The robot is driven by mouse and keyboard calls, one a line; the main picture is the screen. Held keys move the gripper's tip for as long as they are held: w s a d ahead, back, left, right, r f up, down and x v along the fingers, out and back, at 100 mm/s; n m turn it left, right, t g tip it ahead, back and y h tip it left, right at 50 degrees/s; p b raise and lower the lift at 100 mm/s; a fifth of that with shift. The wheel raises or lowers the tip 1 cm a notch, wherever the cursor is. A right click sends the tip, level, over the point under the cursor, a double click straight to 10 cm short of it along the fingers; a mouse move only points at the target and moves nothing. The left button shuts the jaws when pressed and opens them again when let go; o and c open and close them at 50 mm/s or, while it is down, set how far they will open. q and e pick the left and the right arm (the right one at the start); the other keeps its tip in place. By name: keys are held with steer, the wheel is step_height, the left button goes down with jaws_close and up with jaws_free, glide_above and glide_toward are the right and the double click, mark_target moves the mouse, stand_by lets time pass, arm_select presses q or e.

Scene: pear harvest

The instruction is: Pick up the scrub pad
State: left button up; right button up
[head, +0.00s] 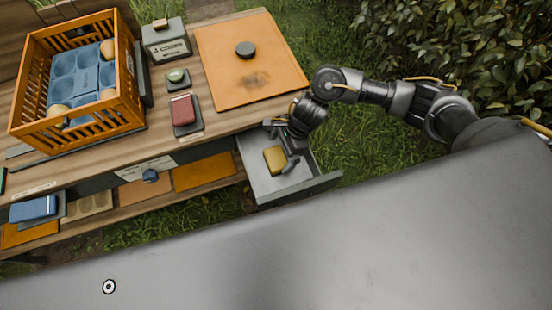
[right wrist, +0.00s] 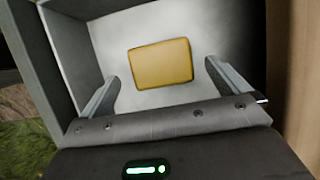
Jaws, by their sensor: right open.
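A yellow block-shaped pad (head: 275,159), which looks like the scrub pad, lies flat in an open grey drawer (head: 262,187) under the table's right end. It also shows in the right wrist view (right wrist: 160,64), lying on the drawer floor. My right gripper (head: 285,145) is at the drawer, over the pad's right side in the head view. In the right wrist view its two fingers (right wrist: 161,72) are spread wide, one on each side of the pad, with gaps. It is open and empty. My left gripper is not in view.
The drawer walls stand close around the gripper. On the wooden table are an orange crate (head: 136,117), a red pad (head: 182,110), a small grey box (head: 166,47) and an orange board (head: 285,75) with a dark disc (head: 245,49). A lower shelf holds a blue block (head: 33,208).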

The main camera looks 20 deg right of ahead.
mark_target(277, 158)
steer(key=p+x, duration=0.1)
steer(key=x, duration=0.4)
steer(key=shift+d+f, duration=0.1)
steer(key=shift+d, duration=0.1)
steer(key=shift+c, duration=0.3)
steer(key=shift+w, duration=0.1)
steer(key=c, duration=0.8)
step_height(277, 158, up, 10)
steer(key=shift+b, duration=0.3)
